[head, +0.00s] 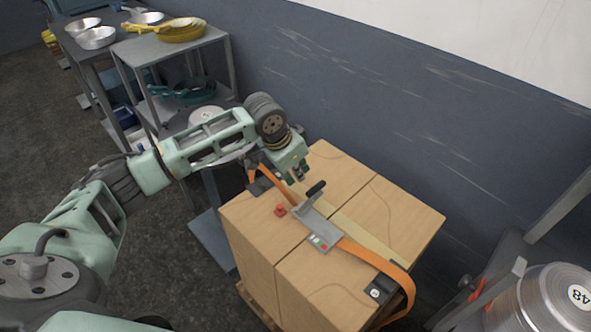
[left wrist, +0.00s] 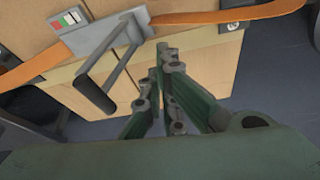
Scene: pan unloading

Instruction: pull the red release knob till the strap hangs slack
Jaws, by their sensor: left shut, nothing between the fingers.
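An orange strap (head: 358,252) runs over the top of wooden-looking boxes (head: 400,215) and bends down past their right edge, where it stands out in a curve. A grey buckle (head: 318,226) with a black-gripped lever sits on the strap; the buckle also shows in the left wrist view (left wrist: 100,38). A small red knob (head: 280,210) is just left of the buckle, apart from my gripper. My left gripper (head: 299,178) is shut and empty above the boxes, behind the buckle. In the left wrist view its fingertips (left wrist: 160,52) are beside the lever, with no clear contact.
A grey wall stands close behind the boxes. Shelves (head: 180,45) with several pans are at the upper left. A metal drum (head: 545,305) marked 48 and a grey frame stand at the lower right. A black corner piece (head: 378,290) sits at the boxes' front right edge.

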